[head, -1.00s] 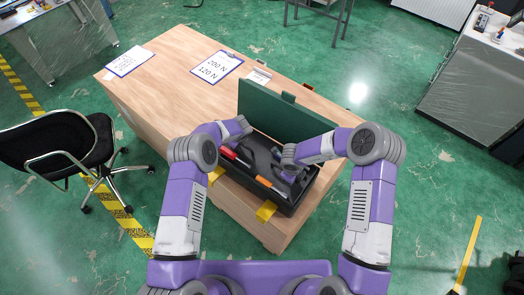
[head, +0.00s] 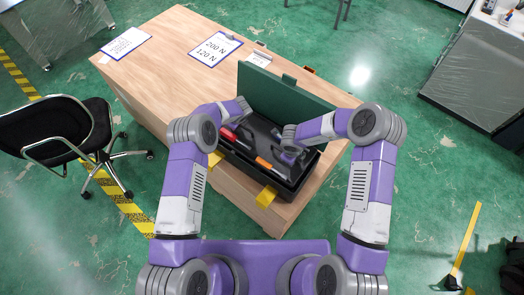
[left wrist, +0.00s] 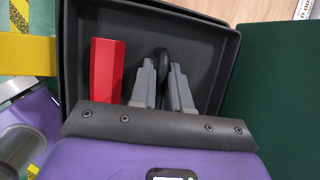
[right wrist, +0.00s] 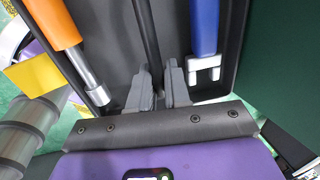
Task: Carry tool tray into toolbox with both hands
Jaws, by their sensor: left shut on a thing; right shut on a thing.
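The open toolbox has a green lid (head: 285,92) standing up at its back and yellow latches (head: 266,196) at its front. The black tool tray (left wrist: 208,50) lies within the toolbox outline in the head view; how deep it sits I cannot tell. It carries a red tool (left wrist: 104,68), an orange-handled tool (right wrist: 58,28) and a blue-handled tool (right wrist: 204,28). My left gripper (left wrist: 162,72) is shut on a dark loop-shaped part of the tray's handle. My right gripper (right wrist: 160,82) is shut on the dark handle bar further right. The fingertips are mostly hidden in the head view.
The toolbox stands near the front right edge of a wooden table (head: 165,60). A clipboard marked 200 N and 120 N (head: 216,48) and another sheet (head: 125,42) lie behind and left. A black chair (head: 60,135) stands left.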

